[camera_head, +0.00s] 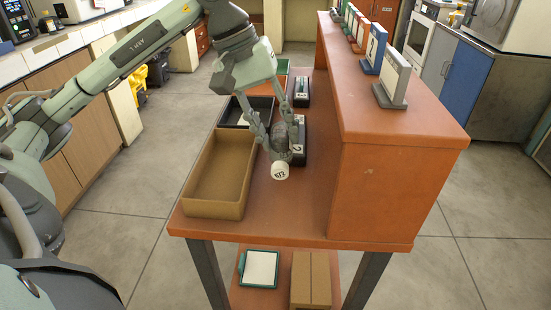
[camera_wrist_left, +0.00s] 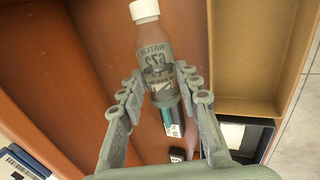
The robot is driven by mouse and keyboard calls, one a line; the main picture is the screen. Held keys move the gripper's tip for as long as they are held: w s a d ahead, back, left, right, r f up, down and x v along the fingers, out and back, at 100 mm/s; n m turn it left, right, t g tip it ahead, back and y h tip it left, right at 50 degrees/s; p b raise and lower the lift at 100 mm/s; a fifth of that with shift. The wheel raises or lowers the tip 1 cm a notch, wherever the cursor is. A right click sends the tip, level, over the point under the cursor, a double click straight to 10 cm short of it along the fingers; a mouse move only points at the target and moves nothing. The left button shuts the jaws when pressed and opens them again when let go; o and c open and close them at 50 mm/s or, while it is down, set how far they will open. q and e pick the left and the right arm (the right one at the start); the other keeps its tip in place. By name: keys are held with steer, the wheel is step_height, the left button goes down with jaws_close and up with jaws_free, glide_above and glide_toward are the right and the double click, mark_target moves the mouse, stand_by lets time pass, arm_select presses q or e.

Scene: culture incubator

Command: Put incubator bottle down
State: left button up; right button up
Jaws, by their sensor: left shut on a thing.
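The incubator bottle, a brownish bottle with a white cap (camera_head: 280,171), is in my left gripper (camera_head: 281,148) above the orange table (camera_head: 317,206). Its cap points toward the near edge in the head view, so it looks tilted. Whether it touches the table I cannot tell. In the left wrist view, the bottle (camera_wrist_left: 154,50) has printed lettering, and the fingers of my left gripper (camera_wrist_left: 160,85) are on both sides of its lower part. Its base is partly hidden. My right gripper is not in view.
An open cardboard tray (camera_head: 240,208) is left of the bottle, with a black tray (camera_head: 226,108) behind it. Dark labelled objects (camera_head: 301,92) stand close to the gripper. A raised orange shelf (camera_head: 385,115) bounds the right side. The table's front strip is clear.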

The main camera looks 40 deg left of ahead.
mark_target(276, 161)
arm_select(q)
steer(key=shift+s+d+f, duration=0.5)
steer(key=shift+s+f, duration=0.05)
steer(key=shift+s, duration=0.2)
steer(key=shift+s+f, duration=0.1)
steer(key=shift+f, duration=0.25)
step_height(276, 161, down, 3)
steer(key=shift+f, duration=0.3)
steer(key=o, duration=0.7)
steer(key=shift+b, duration=0.3)
steer(key=shift+o, duration=0.9)
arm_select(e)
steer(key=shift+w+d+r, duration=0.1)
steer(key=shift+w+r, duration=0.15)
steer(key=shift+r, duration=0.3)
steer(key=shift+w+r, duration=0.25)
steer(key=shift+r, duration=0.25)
